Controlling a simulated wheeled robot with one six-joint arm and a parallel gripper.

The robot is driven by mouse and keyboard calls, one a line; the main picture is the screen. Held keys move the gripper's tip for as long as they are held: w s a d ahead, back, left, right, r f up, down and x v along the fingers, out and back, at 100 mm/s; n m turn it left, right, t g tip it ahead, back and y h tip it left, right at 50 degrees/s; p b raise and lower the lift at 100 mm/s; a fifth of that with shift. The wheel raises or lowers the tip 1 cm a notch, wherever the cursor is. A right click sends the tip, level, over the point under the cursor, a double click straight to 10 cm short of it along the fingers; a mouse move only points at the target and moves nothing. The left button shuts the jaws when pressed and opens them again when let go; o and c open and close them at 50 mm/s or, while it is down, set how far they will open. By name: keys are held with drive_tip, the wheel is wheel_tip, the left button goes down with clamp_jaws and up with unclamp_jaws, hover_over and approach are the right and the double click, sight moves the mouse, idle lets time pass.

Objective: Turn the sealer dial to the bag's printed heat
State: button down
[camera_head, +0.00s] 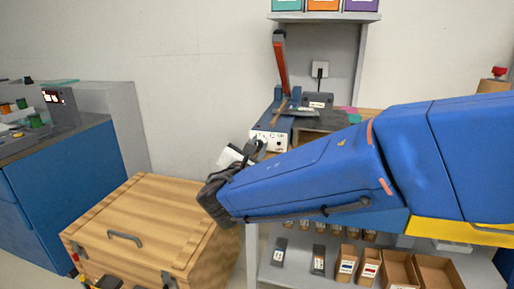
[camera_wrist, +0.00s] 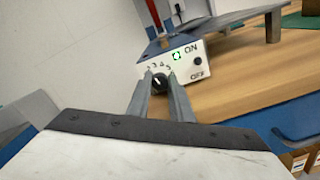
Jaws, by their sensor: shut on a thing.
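The heat sealer has a blue body, a raised red-orange lever (camera_head: 281,66) and a white front panel (camera_head: 270,140). In the wrist view the panel (camera_wrist: 203,57) carries numbers around a dark dial (camera_wrist: 159,82), a small green-lit mark, and a black knob between ON and OFF. My gripper (camera_wrist: 160,80) is shut on the dial, one finger on each side. A pale pointer mark shows on the dial, but the number it points to is unclear. In the head view my gripper (camera_head: 257,149) reaches the panel and partly covers it. I cannot make out a bag's printed heat.
A wooden chest (camera_head: 145,235) stands on the floor below my gripper. A blue cabinet (camera_head: 65,170) is at left. Small boxes (camera_head: 347,265) stand on the shelf under the bench. The wooden bench top (camera_wrist: 245,95) is clear right of the dial.

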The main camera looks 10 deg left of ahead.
drive_tip(key=shift+m, duration=1.5)
drive_tip(key=c, duration=1.6)
unclamp_jaws()
drive_tip(key=s, duration=1.7)
drive_tip(key=shift+s+a, duration=0.2)
drive_tip(key=shift+a, duration=0.05)
